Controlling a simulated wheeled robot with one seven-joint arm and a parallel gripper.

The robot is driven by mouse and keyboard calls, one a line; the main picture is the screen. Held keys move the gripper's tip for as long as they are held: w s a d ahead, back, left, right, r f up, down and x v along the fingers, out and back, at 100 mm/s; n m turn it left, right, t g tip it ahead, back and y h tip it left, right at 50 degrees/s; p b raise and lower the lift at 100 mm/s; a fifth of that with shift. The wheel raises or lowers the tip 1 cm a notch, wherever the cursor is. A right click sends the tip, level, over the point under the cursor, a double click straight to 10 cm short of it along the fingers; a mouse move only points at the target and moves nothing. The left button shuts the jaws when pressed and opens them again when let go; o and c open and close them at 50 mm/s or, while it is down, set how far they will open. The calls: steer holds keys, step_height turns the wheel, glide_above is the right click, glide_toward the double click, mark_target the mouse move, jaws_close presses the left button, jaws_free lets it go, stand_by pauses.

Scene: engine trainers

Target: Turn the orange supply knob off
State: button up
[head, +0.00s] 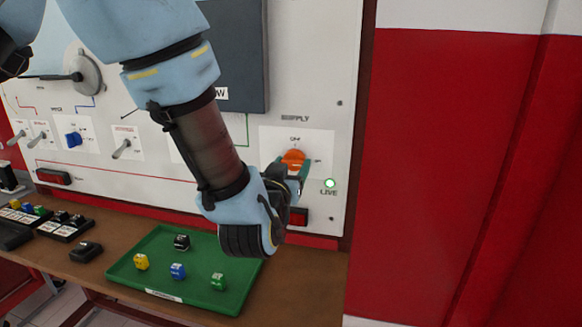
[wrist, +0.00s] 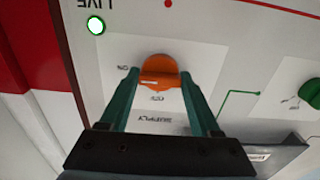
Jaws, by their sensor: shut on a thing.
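The orange supply knob (head: 293,158) sits on a white plate under the word SUPPLY on the panel. It also shows in the wrist view (wrist: 159,72), where the picture is upside down. My gripper (wrist: 158,78) has its two teal fingers on either side of the knob, shut on it. In the head view my gripper (head: 298,171) reaches the knob from below and hides part of it. The small position marks around the knob are too small to read surely. The LIVE lamp (head: 330,183) beside the plate is lit whitish green.
A red rocker switch (head: 299,216) lies below the knob, partly behind my wrist. A green tray (head: 215,296) with several coloured blocks stands on the wooden bench below. A dark grey box (head: 237,50) is above left. A red wall (head: 450,130) stands at the right.

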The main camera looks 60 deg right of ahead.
steer(key=shift+f, duration=0.1)
steer(key=n+b, duration=0.4)
steer(key=b, duration=0.1)
steer(key=shift+f, duration=0.2)
steer(key=n+b, duration=0.5)
steer(key=b, duration=0.1)
steer(key=n+b, duration=0.4)
steer(key=shift+n+b, duration=0.35)
steer(key=shift+n, duration=0.05)
steer(key=n+b, duration=0.3)
steer(key=n, duration=0.1)
steer(key=shift+r, duration=0.25)
steer(key=shift+b, duration=0.3)
steer(key=o, duration=1.4)
